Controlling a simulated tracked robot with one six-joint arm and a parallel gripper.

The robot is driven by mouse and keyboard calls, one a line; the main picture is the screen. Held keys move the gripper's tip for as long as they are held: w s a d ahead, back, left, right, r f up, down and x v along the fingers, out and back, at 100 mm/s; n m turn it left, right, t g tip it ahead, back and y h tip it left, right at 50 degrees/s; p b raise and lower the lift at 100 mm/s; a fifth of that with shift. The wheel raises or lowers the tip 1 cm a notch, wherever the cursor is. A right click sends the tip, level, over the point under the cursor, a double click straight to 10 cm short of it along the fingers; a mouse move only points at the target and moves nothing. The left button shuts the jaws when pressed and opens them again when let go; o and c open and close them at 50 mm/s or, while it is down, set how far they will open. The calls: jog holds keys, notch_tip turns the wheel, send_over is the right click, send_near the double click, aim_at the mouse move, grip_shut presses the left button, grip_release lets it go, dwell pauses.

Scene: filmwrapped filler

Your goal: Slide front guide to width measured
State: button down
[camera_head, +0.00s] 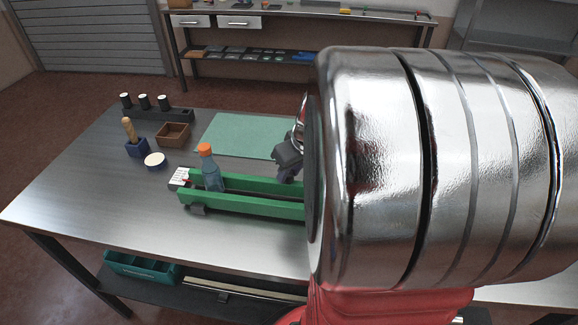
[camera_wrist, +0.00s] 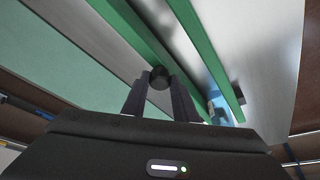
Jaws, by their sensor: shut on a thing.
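Two parallel green guide rails stand on the steel table: one nearer me (camera_head: 240,204) and one on the mat side (camera_head: 250,182). A bottle with an orange cap (camera_head: 211,172) stands upright between them near their left end. My gripper (camera_head: 284,176) is over the mat-side rail. In the wrist view my gripper (camera_wrist: 159,95) has its two dark fingers closed around a round black knob (camera_wrist: 159,76), next to the mat-side rail (camera_wrist: 132,25). The other rail (camera_wrist: 197,35) runs to the right of it. The right ends of the rails are hidden in the head view.
A white card with printed marks (camera_head: 180,176) is at the rails' left end. A green mat (camera_head: 236,134) lies behind them. A brown tray (camera_head: 173,134), blue holder (camera_head: 137,148), round blue-and-white container (camera_head: 155,160) and black rack (camera_head: 165,114) stand left. The front-left table is clear.

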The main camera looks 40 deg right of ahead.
jog(key=shift+s+a, duration=0.1)
jog(key=shift+a, duration=0.15)
jog(key=c, duration=1.4)
grip_release()
jog(key=shift+c, duration=0.2)
jog(key=shift+s+r, duration=0.1)
jog(key=v, duration=1.3)
jog(key=shift+r, duration=0.3)
jog(key=shift+d, duration=0.1)
